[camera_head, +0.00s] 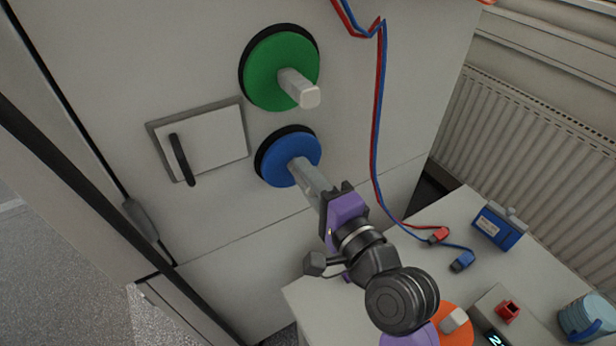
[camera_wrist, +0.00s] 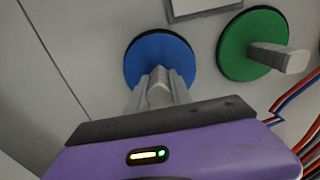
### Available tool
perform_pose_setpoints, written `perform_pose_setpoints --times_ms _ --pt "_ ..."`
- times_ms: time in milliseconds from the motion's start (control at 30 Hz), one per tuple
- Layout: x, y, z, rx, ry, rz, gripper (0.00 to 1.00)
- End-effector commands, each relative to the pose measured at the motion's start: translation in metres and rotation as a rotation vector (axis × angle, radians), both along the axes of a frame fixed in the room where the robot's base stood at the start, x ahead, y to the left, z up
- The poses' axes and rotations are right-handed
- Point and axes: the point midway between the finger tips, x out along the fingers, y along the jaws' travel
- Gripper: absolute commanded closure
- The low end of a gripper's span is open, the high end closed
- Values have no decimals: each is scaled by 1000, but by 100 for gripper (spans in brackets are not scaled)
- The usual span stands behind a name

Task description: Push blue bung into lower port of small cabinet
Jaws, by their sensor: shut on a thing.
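The blue bung (camera_head: 288,156) is a round blue disc with a pale handle. It sits at the lower port of the cabinet (camera_head: 90,60), below the green bung (camera_head: 281,72); a dark ring shows along its upper left edge. My purple gripper (camera_head: 309,180) is shut on the blue bung's handle. In the wrist view the blue bung (camera_wrist: 160,58) faces me, and my gripper's fingers (camera_wrist: 160,90) lie on both sides of its handle. The green bung (camera_wrist: 252,45) shows to its right. Whether the blue disc is fully seated I cannot tell.
A small hatch with a black handle (camera_head: 200,143) is left of the bungs. Red and blue cables (camera_head: 378,110) hang to the right. A radiator stands at right.

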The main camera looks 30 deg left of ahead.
Motion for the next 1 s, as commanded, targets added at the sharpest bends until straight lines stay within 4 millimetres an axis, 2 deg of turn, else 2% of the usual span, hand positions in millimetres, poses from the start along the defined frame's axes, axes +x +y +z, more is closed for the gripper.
perform_pose_setpoints --times_ms 1000 --pt "5 9 2 3 -2 0 100"
